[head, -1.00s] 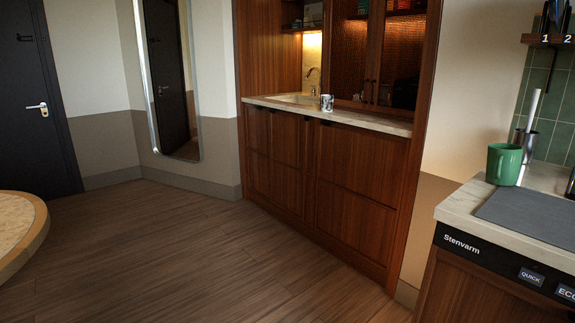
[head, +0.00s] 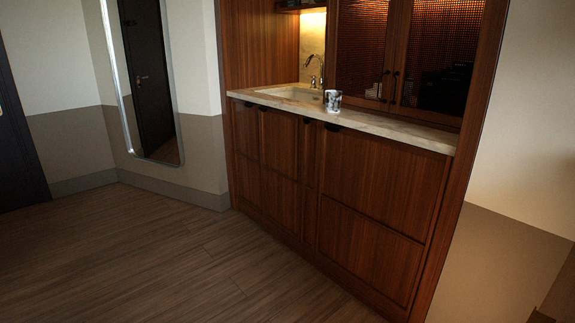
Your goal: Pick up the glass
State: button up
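A small glass or cup (head: 333,101) with a dark and light pattern stands upright on the stone counter (head: 400,132) of the wooden kitchenette. It is beside the right end of the sink, near the counter's front edge. It is too small to tell whether it is clear glass or a printed mug. No other glass can be made out clearly. My gripper is not in view.
A sink (head: 290,92) with a curved faucet (head: 314,70) is left of the cup. Cabinet doors (head: 395,50) with mesh panels rise behind it. A tall mirror (head: 148,80) leans at the left wall. The wooden floor (head: 170,260) in front is clear.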

aim_at(332, 98)
jog(key=i+j, duration=0.1)
jog(key=i, duration=2.85)
jog(key=l+z, duration=0.05)
jog(key=l, duration=0.05)
